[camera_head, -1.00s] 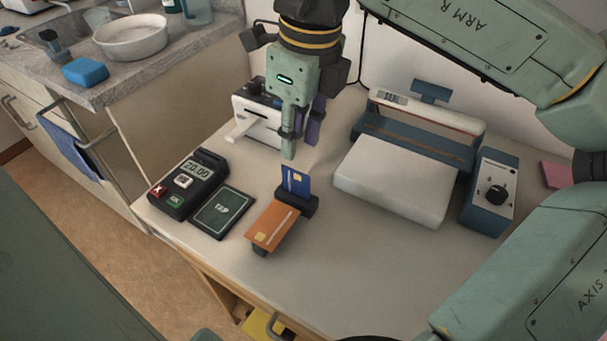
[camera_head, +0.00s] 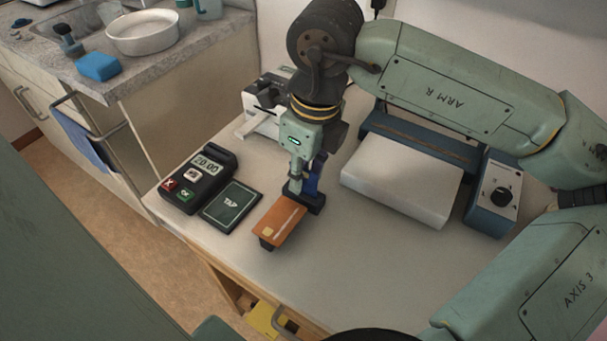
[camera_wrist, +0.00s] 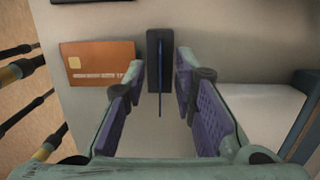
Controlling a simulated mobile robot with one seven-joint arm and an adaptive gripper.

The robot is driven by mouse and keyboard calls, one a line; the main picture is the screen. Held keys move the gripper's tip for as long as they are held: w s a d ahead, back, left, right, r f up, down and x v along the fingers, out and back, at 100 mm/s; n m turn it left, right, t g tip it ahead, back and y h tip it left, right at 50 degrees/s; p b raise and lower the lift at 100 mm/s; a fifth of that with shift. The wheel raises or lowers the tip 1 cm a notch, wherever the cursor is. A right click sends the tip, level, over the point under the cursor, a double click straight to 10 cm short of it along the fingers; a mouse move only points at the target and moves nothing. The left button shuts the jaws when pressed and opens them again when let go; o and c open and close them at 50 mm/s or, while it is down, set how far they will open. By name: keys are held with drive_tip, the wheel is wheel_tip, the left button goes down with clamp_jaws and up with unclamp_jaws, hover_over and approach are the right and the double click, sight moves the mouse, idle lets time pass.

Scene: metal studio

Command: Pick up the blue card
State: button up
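The blue card stands upright in a small black holder and shows edge-on as a thin blue line (camera_wrist: 160,88) in the wrist view. In the head view my gripper (camera_head: 303,186) is down at the holder and mostly hides the card. The wrist view shows my gripper (camera_wrist: 160,100) open, its purple pads on either side of the card, with a gap to each side. The black holder (camera_wrist: 153,45) also shows in the head view (camera_head: 317,207).
A card terminal (camera_head: 197,178) and a black TAP pad (camera_head: 231,207) stand left of the holder. A white-and-blue machine (camera_head: 403,183) and a blue box with a knob (camera_head: 493,195) stand right. A white printer-like device (camera_head: 265,100) is behind.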

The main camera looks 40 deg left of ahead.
clamp_jaws()
drive_tip(key=shift+r, duration=0.1)
